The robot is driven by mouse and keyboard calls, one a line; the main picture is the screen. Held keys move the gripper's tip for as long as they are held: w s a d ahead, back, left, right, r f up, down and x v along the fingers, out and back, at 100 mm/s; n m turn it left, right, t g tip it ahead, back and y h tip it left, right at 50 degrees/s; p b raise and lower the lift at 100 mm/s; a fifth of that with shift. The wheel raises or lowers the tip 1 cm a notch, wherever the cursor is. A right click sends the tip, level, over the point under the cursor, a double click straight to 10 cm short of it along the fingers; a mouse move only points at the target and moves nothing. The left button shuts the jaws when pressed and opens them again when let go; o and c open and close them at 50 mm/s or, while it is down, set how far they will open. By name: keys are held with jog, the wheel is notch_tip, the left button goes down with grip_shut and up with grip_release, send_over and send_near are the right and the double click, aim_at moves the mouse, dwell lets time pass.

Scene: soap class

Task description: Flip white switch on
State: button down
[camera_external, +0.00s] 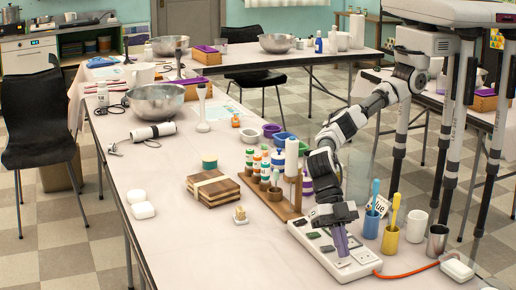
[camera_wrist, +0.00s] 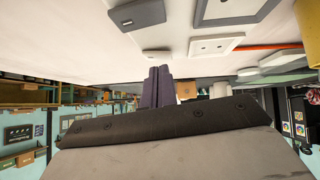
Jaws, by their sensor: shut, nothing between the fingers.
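A white switch board (camera_external: 320,257) lies on the near right of the long table, with several dark and pale fittings on top. My gripper (camera_external: 343,254) points down over it with its purple fingers shut and empty, hiding part of its top. In the wrist view the shut fingers (camera_wrist: 158,70) are close to the board surface. A dark grey switch (camera_wrist: 137,14), a pale socket plate (camera_wrist: 216,46) and a grey-framed white plate (camera_wrist: 230,10) show there, apart from the fingers. I cannot tell which fitting is the white switch, or whether the fingers touch anything.
A blue cup (camera_external: 371,226), a yellow cup (camera_external: 390,240), a white cup (camera_external: 416,226) and a metal cup (camera_external: 437,242) stand right of the board. An orange cable (camera_external: 408,271) runs from it. A wooden rack (camera_external: 284,207) with bottles stands behind.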

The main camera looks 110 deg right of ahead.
aim_at(339, 261)
jog(key=r+p, duration=0.4)
jog(key=shift+w+r+p, duration=0.2)
jog(key=shift+r+p, duration=0.05)
jog(key=shift+p, duration=0.15)
jog(key=b+v, duration=0.3)
jog(key=v, duration=0.6)
jog(key=shift+w+d+f, duration=0.15)
jog(key=shift+w+d, duration=0.2)
jog(key=shift+w, duration=0.4)
